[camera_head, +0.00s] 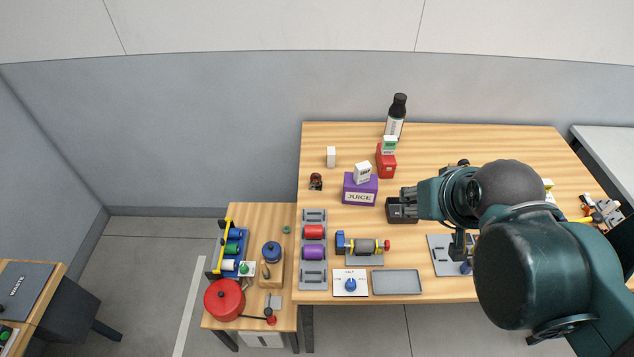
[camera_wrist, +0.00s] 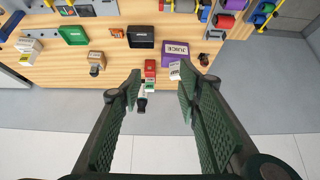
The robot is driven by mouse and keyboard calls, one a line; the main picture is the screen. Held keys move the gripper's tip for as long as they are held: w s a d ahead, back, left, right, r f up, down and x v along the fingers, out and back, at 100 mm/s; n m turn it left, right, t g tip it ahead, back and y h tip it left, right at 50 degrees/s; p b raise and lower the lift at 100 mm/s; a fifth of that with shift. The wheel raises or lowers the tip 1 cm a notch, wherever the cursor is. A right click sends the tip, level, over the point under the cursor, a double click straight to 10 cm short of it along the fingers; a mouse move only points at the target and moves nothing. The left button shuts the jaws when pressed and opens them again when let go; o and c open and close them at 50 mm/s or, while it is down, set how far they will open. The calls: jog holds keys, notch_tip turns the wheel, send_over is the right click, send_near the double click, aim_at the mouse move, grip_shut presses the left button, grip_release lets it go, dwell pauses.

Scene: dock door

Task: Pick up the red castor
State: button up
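The red castor (camera_head: 316,182) appears as a small dark red and black object near the left edge of the large table, left of the purple juice box. It also shows in the wrist view (camera_wrist: 203,60), just beyond the tip of the right finger and apart from it. My gripper (camera_wrist: 157,88) is open, with nothing between its fingers. In the head view, my gripper (camera_head: 408,200) is right of the juice box, over or in front of a black box; its height above the table is hard to tell.
Behind are a red box (camera_head: 386,160), a dark bottle (camera_head: 396,117) and a white block (camera_head: 331,157). A rack with red and purple rollers (camera_head: 314,275) stands in front of the castor. The table's back left is clear.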

jog(key=shift+o, duration=0.5)
jog(key=shift+w, duration=0.1)
jog(key=m+g+b, duration=0.4)
jog(key=m+g, duration=0.3)
jog(key=m, duration=1.2)
send_over(316, 173)
notch_tip(316, 173, down, 26)
jog(key=shift+f, duration=0.25)
jog(key=shift+f+m, duration=0.25)
jog(key=shift+m, duration=0.05)
jog(key=shift+f, duration=1.3)
